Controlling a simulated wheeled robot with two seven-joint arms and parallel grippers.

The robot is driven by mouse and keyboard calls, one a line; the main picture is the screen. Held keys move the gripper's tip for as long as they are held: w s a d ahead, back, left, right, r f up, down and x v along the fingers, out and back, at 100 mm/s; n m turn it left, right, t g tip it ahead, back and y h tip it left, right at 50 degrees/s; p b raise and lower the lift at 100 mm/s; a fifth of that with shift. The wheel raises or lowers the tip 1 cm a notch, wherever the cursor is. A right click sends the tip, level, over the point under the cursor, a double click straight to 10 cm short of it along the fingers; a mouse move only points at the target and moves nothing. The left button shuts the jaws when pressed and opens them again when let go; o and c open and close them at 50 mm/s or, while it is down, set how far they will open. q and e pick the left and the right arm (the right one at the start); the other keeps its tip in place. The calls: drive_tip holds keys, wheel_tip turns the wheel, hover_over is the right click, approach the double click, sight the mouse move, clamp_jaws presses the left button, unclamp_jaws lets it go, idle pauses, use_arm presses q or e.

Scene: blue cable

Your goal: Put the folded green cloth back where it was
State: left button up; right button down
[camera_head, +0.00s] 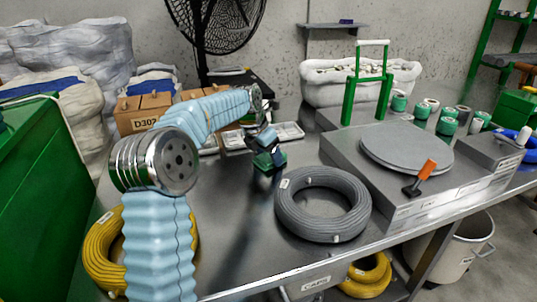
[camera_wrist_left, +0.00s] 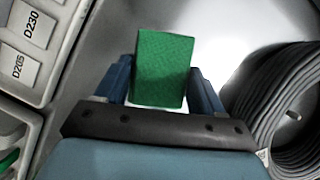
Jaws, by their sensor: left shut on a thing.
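The folded green cloth (camera_wrist_left: 163,68) is held between the two blue fingers of my left gripper (camera_wrist_left: 160,85) in the left wrist view. In the head view the left gripper (camera_head: 268,155) reaches down over the metal table, left of the grey cable coil, with the green cloth (camera_head: 270,162) at its tips. I cannot tell whether the cloth touches the table. My right gripper is in neither view.
A grey cable coil (camera_head: 322,204) lies just right of the gripper. Grey trays with labels (camera_head: 289,132) lie behind it. A yellow coil (camera_head: 103,255) is at the front left, partly hidden by my arm. A machine with a round plate (camera_head: 406,149) stands to the right.

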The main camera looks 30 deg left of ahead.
use_arm(q)
drive_tip(key=o, duration=1)
drive_tip(key=p+v, duration=0.1)
drive_tip(key=v, duration=1.1)
